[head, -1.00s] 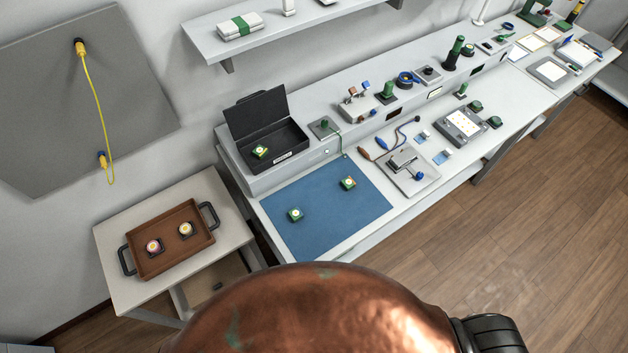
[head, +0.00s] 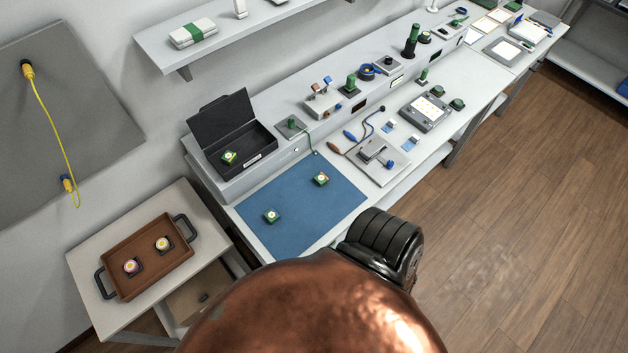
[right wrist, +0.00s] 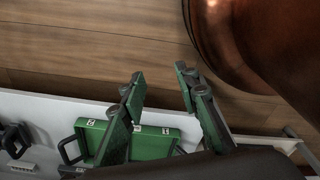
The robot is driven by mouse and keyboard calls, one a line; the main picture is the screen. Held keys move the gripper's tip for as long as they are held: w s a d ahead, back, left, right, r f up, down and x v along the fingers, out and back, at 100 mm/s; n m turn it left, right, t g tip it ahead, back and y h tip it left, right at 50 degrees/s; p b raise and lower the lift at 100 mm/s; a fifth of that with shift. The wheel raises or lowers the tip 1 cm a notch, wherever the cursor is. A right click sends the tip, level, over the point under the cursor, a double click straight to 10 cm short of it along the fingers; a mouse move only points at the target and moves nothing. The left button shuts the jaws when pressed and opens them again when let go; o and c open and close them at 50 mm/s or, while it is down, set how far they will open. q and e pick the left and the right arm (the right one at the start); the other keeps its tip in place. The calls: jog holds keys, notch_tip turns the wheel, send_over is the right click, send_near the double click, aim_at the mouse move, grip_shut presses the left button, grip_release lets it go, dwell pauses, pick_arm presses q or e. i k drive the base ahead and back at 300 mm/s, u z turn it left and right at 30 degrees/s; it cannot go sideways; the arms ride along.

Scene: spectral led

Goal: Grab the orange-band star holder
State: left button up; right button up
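Several small star-holder-like pieces show in the head view, too small for me to tell which has the orange band. One green-edged holder (head: 321,179) with a reddish-orange centre and another green holder (head: 271,216) sit apart on the blue mat (head: 300,222). A yellow-green holder (head: 229,158) lies in the open black box (head: 262,153). A pink one (head: 131,266) and a yellow one (head: 163,244) stand in the brown tray (head: 150,279). My right gripper (right wrist: 160,85) has its green fingers apart and nothing between them. My left gripper is not in view.
The long grey bench carries a lever device (head: 374,153), a lit panel (head: 425,110) and cables. A side table (head: 84,258) bears the tray. A green case (right wrist: 155,143) lies beyond my right fingers. Open wooden floor (head: 520,220) is at right.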

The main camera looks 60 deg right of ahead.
aim_at(321, 179)
jog(key=k, duration=0.65)
jog(key=z, duration=0.75)
jog(key=i, duration=0.5)
jog(key=u, duration=0.05)
